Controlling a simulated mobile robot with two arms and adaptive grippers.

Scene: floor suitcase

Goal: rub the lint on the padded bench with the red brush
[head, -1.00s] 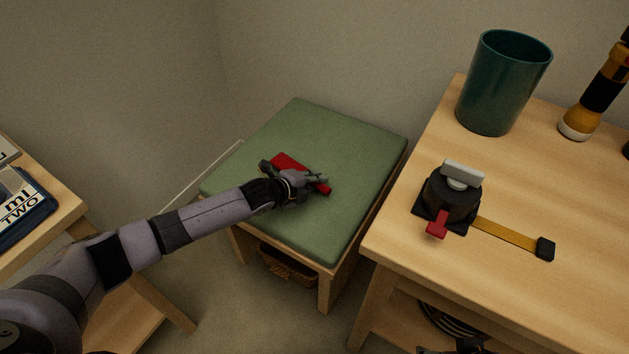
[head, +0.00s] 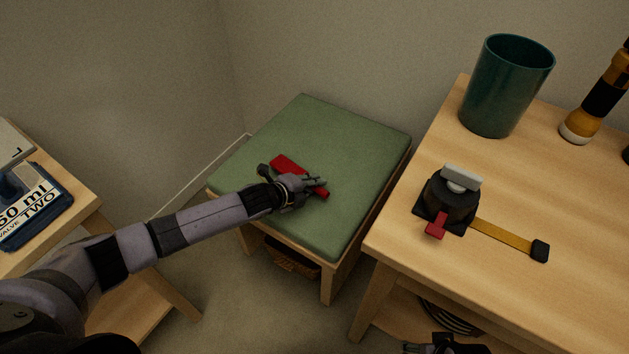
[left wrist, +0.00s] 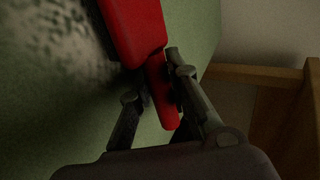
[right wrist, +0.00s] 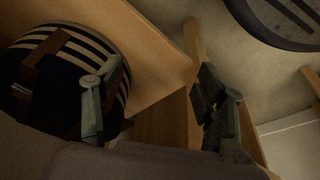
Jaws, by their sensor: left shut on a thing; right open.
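The red brush (head: 287,164) is at the green padded bench (head: 345,135), its wide part to the upper left and its handle end to the lower right of my gripper. My left gripper (head: 312,184) is shut on the brush's handle. In the left wrist view the red brush (left wrist: 136,30) runs down between the fingers (left wrist: 158,100), over the green pad (left wrist: 60,120). A patch of pale grey lint (left wrist: 50,35) shows beside the brush there. My right gripper (right wrist: 150,105) is open and empty; only its tip (head: 440,347) shows at the head view's bottom edge.
A wooden table (head: 540,200) at the right carries a tape-measure-like device (head: 450,200), a teal cup (head: 505,85) and a flashlight (head: 600,100). A basket (head: 290,258) sits under the bench. Another small table (head: 75,215) stands at the left. A striped round object (right wrist: 70,75) is near my right gripper.

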